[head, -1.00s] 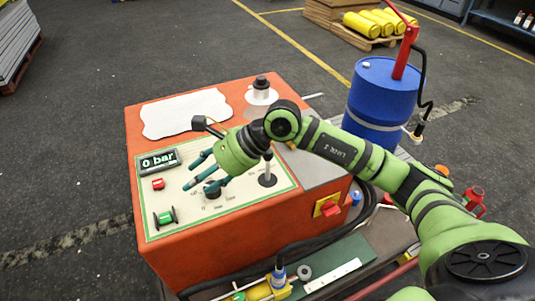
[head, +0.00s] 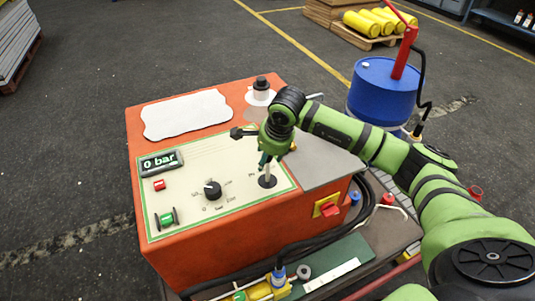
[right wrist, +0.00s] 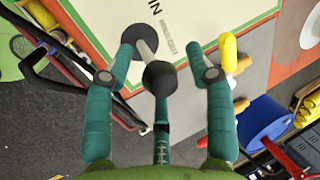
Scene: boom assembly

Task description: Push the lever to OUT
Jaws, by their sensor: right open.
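The lever (head: 268,180) stands on the right part of the light control panel (head: 240,168) on the orange machine. In the right wrist view it has a black ball knob (right wrist: 160,78), a pale shaft and a round black base. An "IN" label shows beside it; I cannot read OUT. My right gripper (head: 265,160) is over the lever, pointing down. In the right wrist view the right gripper (right wrist: 164,62) is open, with its teal fingers spread on both sides of the knob and shaft. The knob looks free, but contact is unclear. My left gripper is out of view.
The panel also carries a black rotary dial (head: 212,190), a "0 bar" display (head: 160,162), a red button (head: 159,184) and a green switch (head: 166,218). A red knob (head: 329,209) is on the front. A blue drum (head: 383,90) stands behind right.

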